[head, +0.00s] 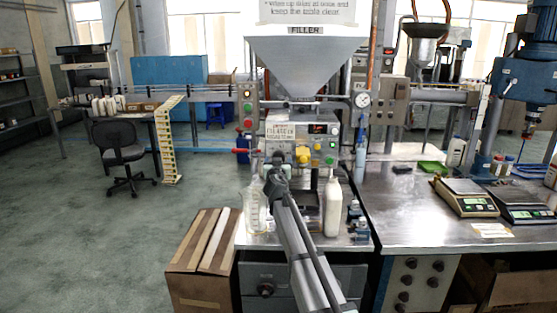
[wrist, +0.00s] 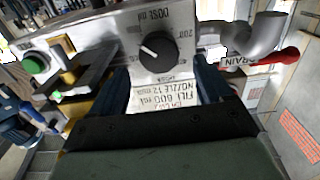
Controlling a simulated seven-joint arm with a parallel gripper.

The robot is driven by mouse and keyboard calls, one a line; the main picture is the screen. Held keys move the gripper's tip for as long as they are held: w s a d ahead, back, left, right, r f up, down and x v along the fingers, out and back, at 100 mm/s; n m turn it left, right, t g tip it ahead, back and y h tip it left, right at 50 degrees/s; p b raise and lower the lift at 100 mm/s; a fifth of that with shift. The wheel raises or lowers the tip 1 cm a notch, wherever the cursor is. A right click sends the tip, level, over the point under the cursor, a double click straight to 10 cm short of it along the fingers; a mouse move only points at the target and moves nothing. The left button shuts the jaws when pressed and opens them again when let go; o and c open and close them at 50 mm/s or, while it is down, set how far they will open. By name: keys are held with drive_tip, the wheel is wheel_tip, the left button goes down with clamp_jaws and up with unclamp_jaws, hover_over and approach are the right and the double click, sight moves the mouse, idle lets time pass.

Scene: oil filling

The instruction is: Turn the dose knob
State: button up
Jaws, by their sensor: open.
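The dose knob (wrist: 158,51) is round and black with a white pointer mark. It sits on a pale panel marked "DOSE ml" (wrist: 158,15), which appears upside down in the wrist view. The pointer is toward the left of the picture. My gripper (wrist: 168,78) is open, with one dark blue finger on each side below the knob in the picture. I see no contact with the knob. In the head view my gripper (head: 276,180) is in front of the filler's panel (head: 300,146); the knob cannot be made out there.
A white label (wrist: 163,98) with fill and nozzle text shows between the fingers. A red drain handle (wrist: 270,58) and grey pipe (wrist: 252,38) are close on the right. A green button (wrist: 36,62) is at left. A white bottle (head: 333,207) stands beside my arm.

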drive_tip(key=w, duration=0.4)
drive_tip(key=c, duration=1)
